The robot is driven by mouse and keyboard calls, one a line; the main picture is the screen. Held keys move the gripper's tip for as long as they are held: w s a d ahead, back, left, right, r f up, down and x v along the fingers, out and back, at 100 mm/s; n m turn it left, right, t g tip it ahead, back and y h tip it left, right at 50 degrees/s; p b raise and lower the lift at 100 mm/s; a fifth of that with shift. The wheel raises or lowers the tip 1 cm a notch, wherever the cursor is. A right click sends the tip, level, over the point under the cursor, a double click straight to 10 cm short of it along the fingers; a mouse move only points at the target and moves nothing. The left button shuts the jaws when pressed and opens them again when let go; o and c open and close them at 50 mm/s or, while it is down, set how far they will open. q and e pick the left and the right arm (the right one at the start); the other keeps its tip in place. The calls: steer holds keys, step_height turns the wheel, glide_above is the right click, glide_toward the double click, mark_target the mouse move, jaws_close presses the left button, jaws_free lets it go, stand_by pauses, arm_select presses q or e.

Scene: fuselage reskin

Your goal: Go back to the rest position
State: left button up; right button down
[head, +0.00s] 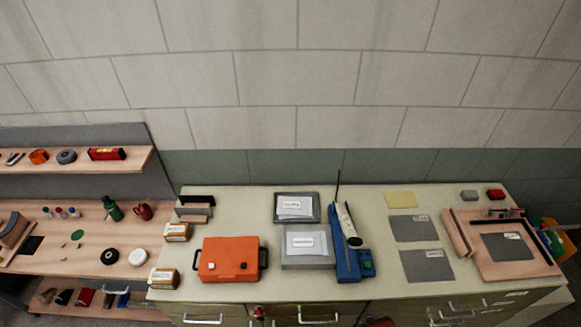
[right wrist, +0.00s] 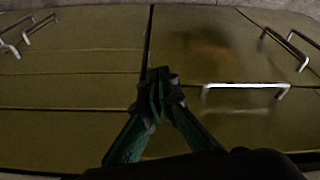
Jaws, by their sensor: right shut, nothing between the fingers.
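My right gripper (right wrist: 158,88) shows in the right wrist view with its two fingers together, shut and empty. It is in front of the olive-green drawer fronts of the cabinet (right wrist: 75,85), and I cannot tell how far off they are. A silver drawer handle (right wrist: 245,87) is to the right of the fingertips. In the head view neither of my grippers can be made out. My left gripper is not in view.
The cabinet's pale top (head: 385,285) holds an orange case (head: 230,258), grey boxes (head: 307,247), a blue stand (head: 347,262), grey sheets (head: 425,265) and a wooden frame (head: 460,235). A wooden bench (head: 80,260) with small items stands at left. A tiled wall is behind.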

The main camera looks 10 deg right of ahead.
steer(key=s+f+g+b, duration=0.1)
steer(key=s+f+b, duration=0.2)
steer(key=f, duration=1)
steer(key=s+f+b, duration=0.3)
steer(key=f, duration=0.9)
steer(key=s+f+n+g+b, duration=0.1)
steer(key=s+f+b, duration=0.5)
steer(key=s+f, duration=1.1)
step_height(320, 180, down, 2)
steer(key=shift+a+f, duration=0.1)
steer(key=shift+a, duration=0.2)
